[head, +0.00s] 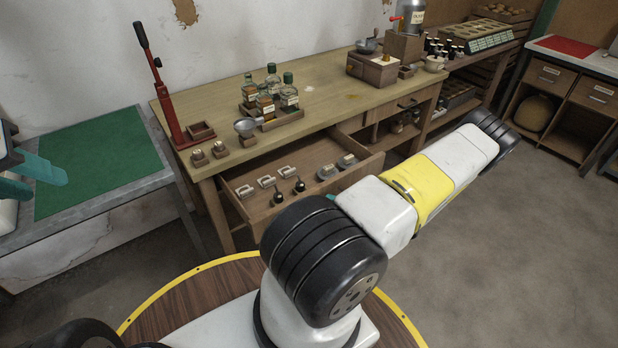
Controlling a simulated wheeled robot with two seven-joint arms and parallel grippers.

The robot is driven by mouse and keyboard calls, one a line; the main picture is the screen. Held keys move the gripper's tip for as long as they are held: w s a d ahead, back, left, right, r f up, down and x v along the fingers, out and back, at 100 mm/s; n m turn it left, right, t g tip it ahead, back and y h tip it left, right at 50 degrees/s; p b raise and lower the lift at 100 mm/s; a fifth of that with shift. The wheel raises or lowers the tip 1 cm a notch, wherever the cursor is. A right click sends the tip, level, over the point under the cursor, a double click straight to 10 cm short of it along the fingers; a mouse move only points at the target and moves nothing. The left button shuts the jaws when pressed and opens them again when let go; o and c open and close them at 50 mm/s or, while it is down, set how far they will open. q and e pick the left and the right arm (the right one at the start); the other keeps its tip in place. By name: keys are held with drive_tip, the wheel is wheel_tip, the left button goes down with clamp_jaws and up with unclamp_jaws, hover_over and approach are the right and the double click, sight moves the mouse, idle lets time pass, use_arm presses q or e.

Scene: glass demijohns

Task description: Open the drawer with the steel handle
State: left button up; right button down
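A wide wooden drawer (306,165) under the workbench stands pulled out, with several small handles, knobs and round pieces lying inside. Its front faces me and is partly behind my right arm, so I cannot see a steel handle on it. A small teal piece by that front, probably a fingertip of my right gripper (331,197), shows past my arm; the rest of this gripper is hidden.
The workbench (330,104) carries a red lever press (170,105), a tray of glass bottles (270,118) and a wooden grinder box (372,69). A green-matted table (85,165) stands left. A cabinet (580,85) with shut drawers stands right. Floor at right is clear.

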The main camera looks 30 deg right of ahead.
drive_tip(key=c, duration=1.5)
unclamp_jaws()
drive_tip(key=shift+o, duration=0.2)
drive_tip(key=v, duration=0.7)
drive_tip(key=shift+s+d, duration=0.25)
drive_tip(key=shift+s, duration=0.1)
